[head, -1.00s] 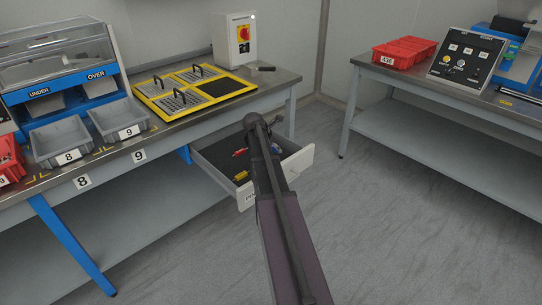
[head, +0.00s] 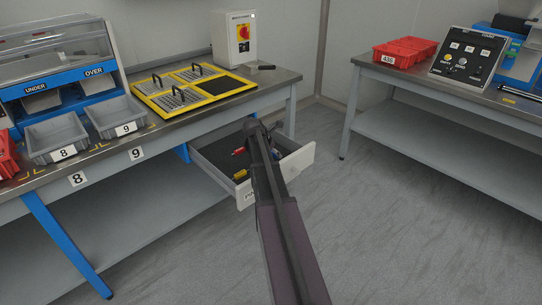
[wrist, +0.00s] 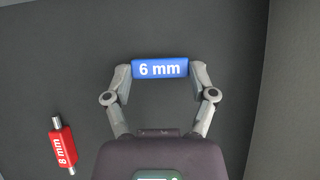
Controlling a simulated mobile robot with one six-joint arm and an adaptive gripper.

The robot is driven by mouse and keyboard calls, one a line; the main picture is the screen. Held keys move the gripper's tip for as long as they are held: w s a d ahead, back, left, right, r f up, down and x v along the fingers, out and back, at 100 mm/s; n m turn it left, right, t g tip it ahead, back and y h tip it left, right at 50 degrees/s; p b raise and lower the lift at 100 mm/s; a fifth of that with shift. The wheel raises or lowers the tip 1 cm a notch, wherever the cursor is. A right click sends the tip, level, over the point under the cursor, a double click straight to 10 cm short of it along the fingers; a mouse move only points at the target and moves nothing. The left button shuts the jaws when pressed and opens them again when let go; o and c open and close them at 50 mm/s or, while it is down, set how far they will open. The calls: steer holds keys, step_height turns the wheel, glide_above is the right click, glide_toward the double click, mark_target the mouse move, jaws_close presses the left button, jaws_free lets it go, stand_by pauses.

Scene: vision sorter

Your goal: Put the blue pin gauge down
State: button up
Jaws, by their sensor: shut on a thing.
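The blue pin gauge (wrist: 160,68), marked "6 mm", lies crosswise between the two fingertips of my gripper (wrist: 160,75) in the wrist view. The fingers are shut on its two ends. A red pin gauge (wrist: 64,147), marked "8 mm", lies on the dark drawer floor at the lower left of that view. In the head view my gripper is over the open drawer (head: 301,160), largely hidden by my arm. A small bit of blue shows beside it. I cannot tell whether the blue gauge touches the drawer floor.
In the head view a red item (head: 239,152) and a yellow item (head: 241,175) lie in the drawer's left part. The drawer's walls surround my gripper. The workbench above holds a yellow-framed tray (head: 150,88) and grey bins (head: 58,138).

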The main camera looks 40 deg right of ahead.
steer(key=shift+f, duration=0.15)
steer(key=o, duration=1)
steer(key=shift+o, duration=0.2)
steer(key=p+v, duration=0.2)
steer(key=v, duration=0.1)
steer(key=shift+d, duration=0.1)
steer(key=p+v, duration=0.8)
steer(key=v, duration=0.1)
stand_by(0.6)
